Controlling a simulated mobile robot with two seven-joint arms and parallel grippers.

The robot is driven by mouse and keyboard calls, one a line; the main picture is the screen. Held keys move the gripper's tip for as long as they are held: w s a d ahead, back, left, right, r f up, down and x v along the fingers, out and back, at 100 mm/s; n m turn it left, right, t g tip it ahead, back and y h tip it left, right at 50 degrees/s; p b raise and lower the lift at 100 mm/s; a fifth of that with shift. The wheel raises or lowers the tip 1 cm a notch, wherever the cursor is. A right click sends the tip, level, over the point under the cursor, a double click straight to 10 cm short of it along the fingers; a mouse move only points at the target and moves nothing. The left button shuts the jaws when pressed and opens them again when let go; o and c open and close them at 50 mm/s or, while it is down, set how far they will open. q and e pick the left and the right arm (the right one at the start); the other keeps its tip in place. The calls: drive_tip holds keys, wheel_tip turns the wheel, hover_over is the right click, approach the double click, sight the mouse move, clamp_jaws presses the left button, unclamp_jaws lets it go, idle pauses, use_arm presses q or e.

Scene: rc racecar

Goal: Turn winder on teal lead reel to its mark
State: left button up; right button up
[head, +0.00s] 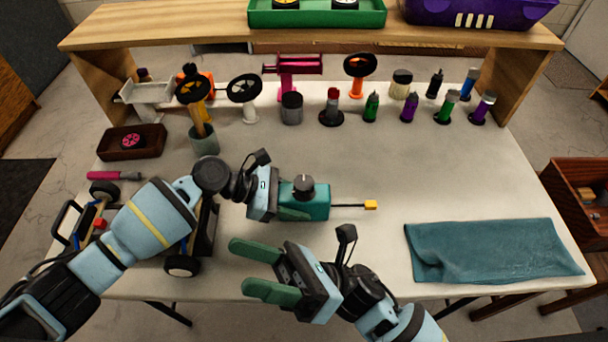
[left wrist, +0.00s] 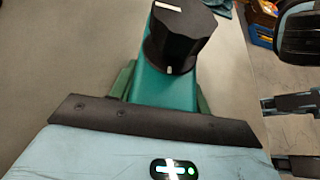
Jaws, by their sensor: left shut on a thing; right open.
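The teal lead reel (head: 318,208) is a small box in the middle of the table, with a black winder knob (head: 304,187) on top. A thin lead runs right from it to a yellow end (head: 370,204). My left gripper (head: 300,204) is shut on the reel's body, one green finger on each side. In the left wrist view the knob (left wrist: 178,40) carries a white line on top and a white tick on its lower side; I cannot make out a separate mark on the reel (left wrist: 150,85). My right gripper (head: 254,268) is open and empty, in front of the reel.
An RC car chassis (head: 205,232) lies behind my left arm. A teal cloth (head: 490,250) lies at the right. Several bottles, wheel stands and a pink stand (head: 296,70) line the back, under a wooden shelf (head: 200,30). The table between reel and cloth is clear.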

drive_tip(key=s+a+n+g+h, duration=0.1)
drive_tip(key=a+n+g+h, duration=0.2)
drive_tip(key=n+g+h, duration=0.6)
wheel_tip(320, 180, up, 3)
drive_tip(key=n+t+h, duration=0.9)
drive_tip(key=n+h, duration=0.8)
drive_tip(key=n, duration=0.8)
hover_over(304, 182)
wheel_tip(304, 182, down, 12)
drive_tip(key=shift+r, duration=0.1)
drive_tip(key=shift+c, duration=0.3)
drive_tip(key=shift+m, duration=0.3)
drive_tip(key=c, duration=1)
